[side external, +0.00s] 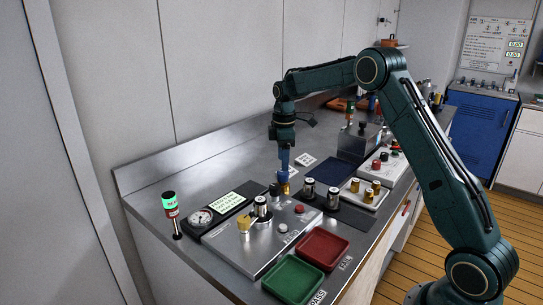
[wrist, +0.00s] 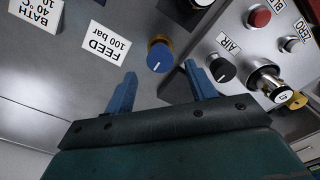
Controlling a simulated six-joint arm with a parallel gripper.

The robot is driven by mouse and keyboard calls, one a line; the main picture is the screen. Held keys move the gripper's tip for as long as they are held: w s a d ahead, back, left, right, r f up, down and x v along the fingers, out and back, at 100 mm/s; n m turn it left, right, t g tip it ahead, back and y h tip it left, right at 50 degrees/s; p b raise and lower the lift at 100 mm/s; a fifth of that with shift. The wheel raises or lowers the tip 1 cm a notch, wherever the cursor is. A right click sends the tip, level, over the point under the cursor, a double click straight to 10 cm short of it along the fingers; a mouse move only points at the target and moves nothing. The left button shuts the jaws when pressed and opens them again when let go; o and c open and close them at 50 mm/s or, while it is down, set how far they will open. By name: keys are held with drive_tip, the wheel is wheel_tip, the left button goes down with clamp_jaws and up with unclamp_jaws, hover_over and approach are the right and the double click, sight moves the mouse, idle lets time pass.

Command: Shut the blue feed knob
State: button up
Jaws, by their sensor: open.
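The blue feed knob (wrist: 160,53) sits on a brass base beside the white card reading "FEED 100 bar" (wrist: 105,43) in the wrist view. A short white line on its face points down, toward my gripper's palm. My gripper (wrist: 160,68) is open, with its blue fingertips apart on either side of the knob's lower edge in the picture. I cannot tell if either finger touches it. In the side view my gripper (side external: 284,165) points straight down over the blue knob (side external: 283,177), whose brass base shows below.
A black AIR knob (wrist: 221,68) stands close to the right finger. The panel (wrist: 240,45) also carries a red button (wrist: 259,18) and a metal fitting (wrist: 270,82). Red (side external: 320,246) and green (side external: 292,279) trays lie in front. A gauge (side external: 201,217) stands left.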

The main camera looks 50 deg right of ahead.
wheel_tip(320, 180, up, 9)
idle(0.4)
drive_tip(key=shift+r, duration=0.1)
